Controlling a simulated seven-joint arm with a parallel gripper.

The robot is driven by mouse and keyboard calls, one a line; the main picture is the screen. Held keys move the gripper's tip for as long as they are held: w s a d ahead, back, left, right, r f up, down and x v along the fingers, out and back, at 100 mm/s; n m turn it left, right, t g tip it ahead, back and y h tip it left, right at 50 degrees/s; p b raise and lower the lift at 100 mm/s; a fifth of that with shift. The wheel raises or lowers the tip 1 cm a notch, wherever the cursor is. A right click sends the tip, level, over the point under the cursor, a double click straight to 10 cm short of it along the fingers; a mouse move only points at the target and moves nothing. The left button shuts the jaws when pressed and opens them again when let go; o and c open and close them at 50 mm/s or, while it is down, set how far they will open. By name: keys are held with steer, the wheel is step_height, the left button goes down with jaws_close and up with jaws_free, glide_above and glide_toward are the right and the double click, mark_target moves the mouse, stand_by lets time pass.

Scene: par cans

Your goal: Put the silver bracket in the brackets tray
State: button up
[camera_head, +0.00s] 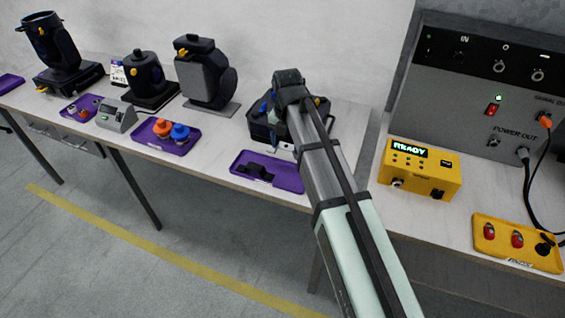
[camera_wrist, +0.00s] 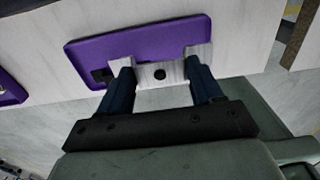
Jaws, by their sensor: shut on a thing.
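My gripper (camera_wrist: 161,73) is shut on the silver bracket (camera_wrist: 146,74), a pale metal piece with a dark round hole, held between the two dark fingertips in the wrist view. A purple tray (camera_wrist: 140,40) lies beyond and below the bracket, which overlaps its near edge in the picture; the gap in height cannot be judged. In the head view a purple tray (camera_head: 290,181) with dark brackets (camera_head: 255,171) in it sits at the table's front edge, left of my arm. The fingers are mostly hidden there behind my wrist. No tray label is readable.
Another purple tray (camera_head: 143,134) holds orange and blue round parts. A small grey device (camera_head: 116,117) stands left of it. Dark machines stand along the back. A yellow READY box (camera_head: 420,171) and a yellow tray (camera_head: 515,252) are on the right.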

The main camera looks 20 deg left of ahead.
mark_target(286, 146)
steer(key=shift+f, duration=3.75)
steer(key=shift+f, duration=0.1)
steer(key=o, duration=1.2)
steer(key=shift+c, duration=0.2)
step_height(286, 146, up, 12)
steer(key=shift+r, duration=0.1)
